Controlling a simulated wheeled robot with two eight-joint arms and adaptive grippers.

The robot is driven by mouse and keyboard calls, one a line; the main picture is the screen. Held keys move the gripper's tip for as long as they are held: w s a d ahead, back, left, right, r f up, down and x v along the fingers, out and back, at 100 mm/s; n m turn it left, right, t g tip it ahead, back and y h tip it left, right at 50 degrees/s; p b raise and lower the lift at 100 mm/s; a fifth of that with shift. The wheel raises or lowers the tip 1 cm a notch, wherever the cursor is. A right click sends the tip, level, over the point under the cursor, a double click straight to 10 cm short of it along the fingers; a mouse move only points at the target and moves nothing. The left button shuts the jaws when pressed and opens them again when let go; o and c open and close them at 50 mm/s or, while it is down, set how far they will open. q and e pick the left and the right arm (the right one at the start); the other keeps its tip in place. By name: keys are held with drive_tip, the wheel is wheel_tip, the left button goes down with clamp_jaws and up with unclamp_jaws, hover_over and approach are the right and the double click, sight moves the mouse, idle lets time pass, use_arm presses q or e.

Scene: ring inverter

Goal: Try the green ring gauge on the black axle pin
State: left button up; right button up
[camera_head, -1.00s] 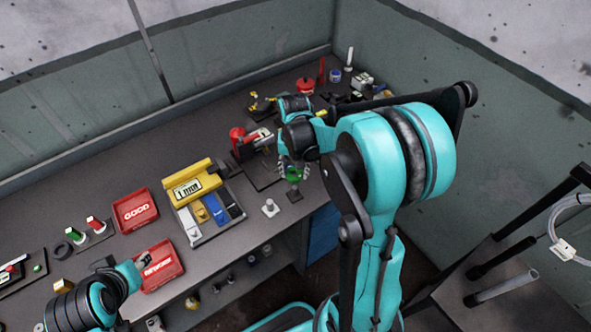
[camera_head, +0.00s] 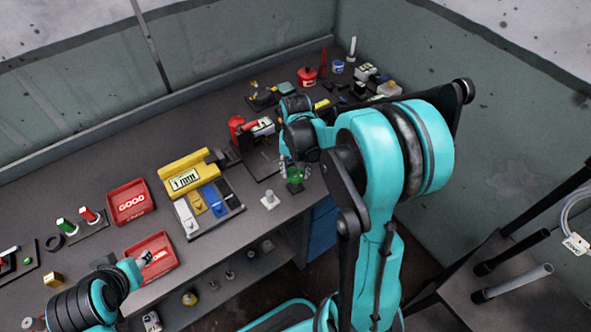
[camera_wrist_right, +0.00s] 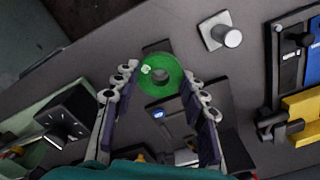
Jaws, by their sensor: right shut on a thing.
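The green ring gauge (camera_wrist_right: 172,66) is gripped between the two fingers of my right gripper (camera_wrist_right: 161,78) and lies flat to the wrist camera. In the head view the ring (camera_head: 295,175) is over a small dark square base (camera_head: 296,188) near the bench's front edge. A dark base edge (camera_wrist_right: 157,46) also shows behind the ring in the wrist view. The black axle pin itself is largely hidden by the ring; I cannot tell whether the ring is around it. My left gripper (camera_head: 143,259) is near the red REWORK tray; its jaws are too small to read.
A pale grey pin on a square base (camera_head: 269,199) stands close to the left. A tray with blue, yellow and black pieces (camera_head: 218,222) lies beyond it. The red GOOD tray (camera_head: 128,202) and REWORK tray (camera_head: 152,258) are further left. A red-topped device (camera_head: 237,125) stands behind.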

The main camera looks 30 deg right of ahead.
drive_tip(key=shift+f+b, duration=0.95)
drive_tip(key=shift+f, duration=0.15)
idle(1.6)
drive_tip(key=shift+r, duration=0.2)
idle(0.8)
drive_tip(key=shift+r+p, duration=2.55)
drive_tip(key=shift+r, duration=0.65)
